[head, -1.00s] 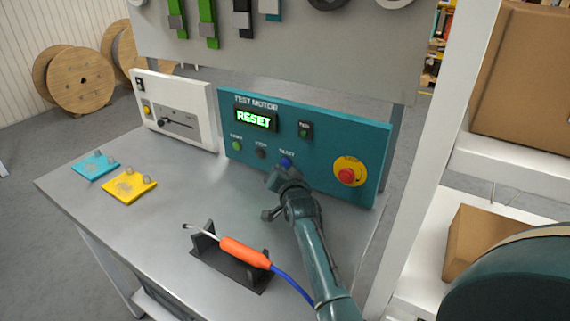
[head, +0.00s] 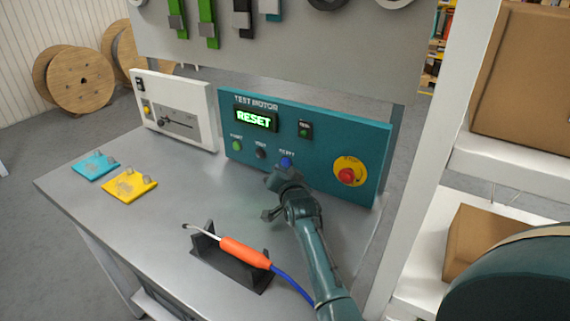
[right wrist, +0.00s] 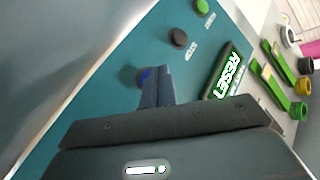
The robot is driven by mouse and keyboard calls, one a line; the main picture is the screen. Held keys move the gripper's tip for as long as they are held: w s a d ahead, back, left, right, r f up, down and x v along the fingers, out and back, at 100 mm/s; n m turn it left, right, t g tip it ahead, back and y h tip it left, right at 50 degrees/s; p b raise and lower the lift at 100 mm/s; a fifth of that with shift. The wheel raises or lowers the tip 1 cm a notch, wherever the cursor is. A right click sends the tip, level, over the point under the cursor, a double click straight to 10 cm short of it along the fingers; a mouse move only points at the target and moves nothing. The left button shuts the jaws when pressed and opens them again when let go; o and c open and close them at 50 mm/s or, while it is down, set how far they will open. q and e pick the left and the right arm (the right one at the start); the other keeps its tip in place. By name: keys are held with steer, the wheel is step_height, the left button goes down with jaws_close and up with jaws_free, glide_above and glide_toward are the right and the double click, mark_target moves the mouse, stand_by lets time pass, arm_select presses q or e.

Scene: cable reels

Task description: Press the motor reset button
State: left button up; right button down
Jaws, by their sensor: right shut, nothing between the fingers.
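The teal test motor panel (head: 330,127) stands at the back of the bench, and its display (head: 256,119) reads RESET in green. The blue reset button (head: 286,161) sits low on the panel, right of a dark button and a green button (head: 237,146). My right gripper (head: 281,174) is shut and empty, with its tips just in front of and below the blue button. In the right wrist view the shut fingers (right wrist: 153,88) reach to the blue button (right wrist: 145,76) and partly cover it; whether they touch it I cannot tell. My left gripper is not in view.
A red emergency knob (head: 347,175) on a yellow disc is at the panel's right. A white unit (head: 174,110) and teal and yellow pieces (head: 129,184) are at left.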

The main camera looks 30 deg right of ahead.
steer(key=shift+w+d, duration=0.2)
steer(key=shift+d, duration=0.2)
steer(key=shift+w+d, duration=0.25)
steer(key=shift+d, duration=0.1)
stand_by(1.0)
steer(key=shift+a, duration=0.1)
steer(key=shift+s+a, duration=0.45)
steer(key=shift+a, duration=0.15)
steer(key=shift+a, duration=0.1)
